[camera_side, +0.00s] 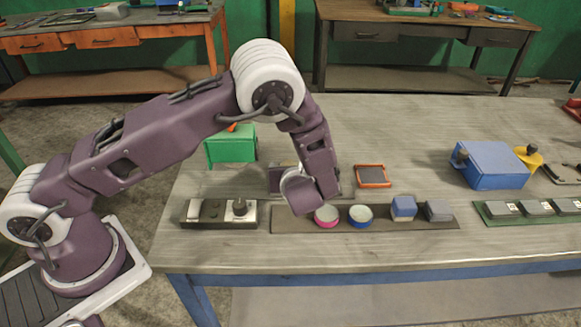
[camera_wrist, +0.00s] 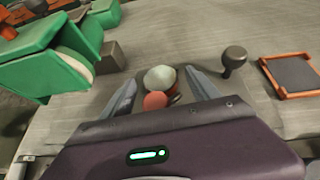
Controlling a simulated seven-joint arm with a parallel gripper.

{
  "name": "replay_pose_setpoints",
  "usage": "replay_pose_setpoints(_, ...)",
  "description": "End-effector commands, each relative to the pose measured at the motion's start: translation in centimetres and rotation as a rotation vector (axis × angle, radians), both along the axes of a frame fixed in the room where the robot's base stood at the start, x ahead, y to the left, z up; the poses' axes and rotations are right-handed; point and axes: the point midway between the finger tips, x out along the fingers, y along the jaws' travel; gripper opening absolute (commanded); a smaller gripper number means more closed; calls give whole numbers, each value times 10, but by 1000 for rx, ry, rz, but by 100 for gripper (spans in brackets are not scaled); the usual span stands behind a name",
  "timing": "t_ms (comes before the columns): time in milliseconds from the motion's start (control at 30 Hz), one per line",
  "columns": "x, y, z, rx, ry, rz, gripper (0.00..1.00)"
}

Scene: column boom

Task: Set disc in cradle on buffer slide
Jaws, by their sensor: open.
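My gripper (camera_wrist: 161,77) is open in the wrist view, its two grey fingers apart. Between them in that picture are a pale round piece (camera_wrist: 160,77) and a red round piece (camera_wrist: 155,101); I cannot tell whether either touches a finger. In the side view a pink-rimmed disc (camera_side: 326,216) and a blue-rimmed disc (camera_side: 360,216) sit on a dark strip (camera_side: 382,228), close to my wrist. A dark block (camera_side: 281,179) stands partly hidden behind my wrist. I cannot tell which part is the cradle or the buffer slide. The fingertips are hidden in the side view.
A green box (camera_side: 231,146) stands behind my wrist. An orange-framed tray (camera_side: 372,175) lies to its right. A blue box (camera_side: 489,166) stands right.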

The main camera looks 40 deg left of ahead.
Motion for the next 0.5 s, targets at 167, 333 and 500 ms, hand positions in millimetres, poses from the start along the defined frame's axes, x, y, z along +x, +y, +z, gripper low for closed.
replay_pose_setpoints(167,-28,-35,25,-1,-1,-6,70)
replay_pose_setpoints(333,-50,-60,43,-1,-1,-4,70)
replay_pose_setpoints(500,-60,-70,51,1,0,-1,70)
